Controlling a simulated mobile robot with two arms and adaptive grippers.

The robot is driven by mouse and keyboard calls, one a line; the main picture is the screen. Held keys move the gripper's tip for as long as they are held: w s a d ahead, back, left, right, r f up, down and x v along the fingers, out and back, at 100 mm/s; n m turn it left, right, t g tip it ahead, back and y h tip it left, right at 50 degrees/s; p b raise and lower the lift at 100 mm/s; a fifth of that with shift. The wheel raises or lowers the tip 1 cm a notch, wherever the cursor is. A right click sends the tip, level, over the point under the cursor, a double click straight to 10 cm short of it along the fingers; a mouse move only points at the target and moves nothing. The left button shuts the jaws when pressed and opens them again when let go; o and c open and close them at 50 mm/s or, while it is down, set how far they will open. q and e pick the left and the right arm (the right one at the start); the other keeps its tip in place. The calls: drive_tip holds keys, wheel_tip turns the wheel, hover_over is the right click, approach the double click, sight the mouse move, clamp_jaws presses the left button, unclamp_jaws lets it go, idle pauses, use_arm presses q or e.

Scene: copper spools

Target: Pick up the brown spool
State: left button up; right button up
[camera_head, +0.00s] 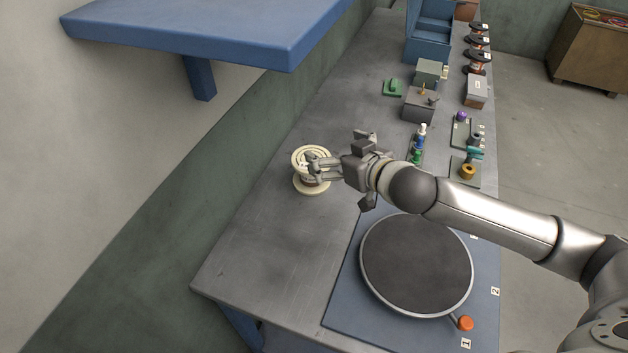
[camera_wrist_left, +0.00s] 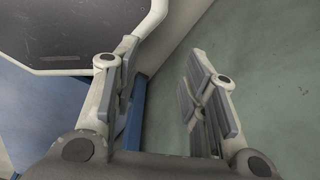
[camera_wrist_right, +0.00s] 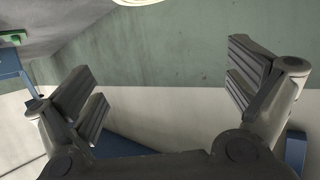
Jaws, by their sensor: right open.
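A spool with cream flanges (camera_head: 298,160) stands upright on the grey bench near its left edge, in the head view. Its winding is mostly hidden, and what shows between the flanges looks brownish. My right gripper (camera_head: 316,166) reaches in from the right. Its fingers are open and overlap the spool's right side; I cannot tell if they touch it. In the right wrist view the open fingers (camera_wrist_right: 160,85) have nothing between them, and a cream rim (camera_wrist_right: 140,2) shows at the top edge. My left gripper (camera_wrist_left: 163,65) is open and empty in the left wrist view.
A round dark plate (camera_head: 415,265) on a blue mat (camera_head: 347,298) lies at the front. A blue shelf (camera_head: 210,22) overhangs at upper left. Small bottles (camera_head: 418,147), boxes (camera_head: 419,104) and several dark-flanged spools (camera_head: 477,55) stand farther back. Bench around the cream spool is clear.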

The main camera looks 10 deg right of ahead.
drive_tip(key=w+f+b, duration=0.1)
drive_tip(key=f, duration=0.2)
drive_tip(key=w+a+f+b, duration=0.1)
drive_tip(key=w+f, duration=0.1)
drive_tip(key=f, duration=0.1)
drive_tip(key=w+f+b, duration=0.2)
drive_tip(key=f, duration=0.1)
drive_tip(key=shift+w+a, duration=0.1)
drive_tip(key=shift+a, duration=0.15)
drive_tip(key=shift+w+a+f, duration=0.2)
drive_tip(key=shift+w, duration=0.4)
use_arm(q)
drive_tip(key=shift+s+f+p, duration=0.15)
drive_tip(key=shift+f+p, duration=0.1)
drive_tip(key=shift+f, duration=1.05)
drive_tip(key=shift+s+f+p, duration=0.1)
drive_tip(key=shift+f+p, duration=0.15)
drive_tip(key=shift+f, duration=1.05)
use_arm(e)
drive_tip(key=shift+x, duration=2)
drive_tip(key=shift+s+f, duration=0.1)
drive_tip(key=shift+f, duration=0.1)
drive_tip(key=shift+c, duration=0.3)
drive_tip(key=c, duration=0.9)
